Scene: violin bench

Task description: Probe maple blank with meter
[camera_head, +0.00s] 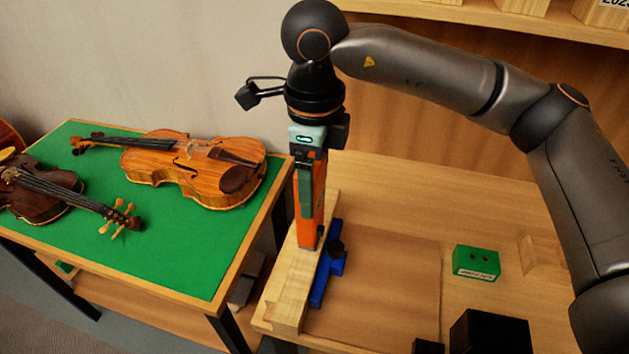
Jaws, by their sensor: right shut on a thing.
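My right gripper (310,160) points straight down and is shut on the orange meter (308,208). The meter is upright, with its lower end at the top face of the maple blank (290,290). I cannot tell whether its tip touches the wood. The blank is a long pale block at the left edge of the wooden bench. A blue clamp-like piece (326,270) with a dark knob lies along its right side. The far part of the blank is partly hidden behind the meter. My left gripper is not in view.
A green box (476,262) and a small wooden block (541,254) stand on the bench (390,190) at right. Black objects (489,332) are at the front. Left, a green-topped table (180,255) carries violins (195,165). A shelf (480,14) runs above the back.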

